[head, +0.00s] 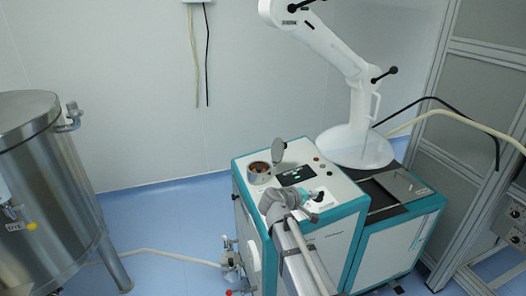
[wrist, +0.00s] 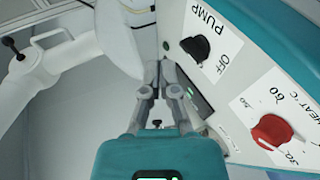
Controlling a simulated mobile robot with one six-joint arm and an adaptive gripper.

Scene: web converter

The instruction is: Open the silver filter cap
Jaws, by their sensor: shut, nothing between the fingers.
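The silver filter cap (head: 279,150) stands raised, roughly upright, beside the round filter opening (head: 259,171) on top of the teal and white machine (head: 330,182). Reddish-brown contents show inside the opening. My gripper (wrist: 160,68) is shut and empty; whether the fingers touch the grey piece I cannot tell. In the head view my gripper (head: 316,194) is over the machine's front top, its fingers unclear.
A black PUMP knob (wrist: 196,48) and red heat knob (wrist: 271,131) sit on the panel to the right of my gripper. A steel tank (head: 45,190) is at left, with open floor between.

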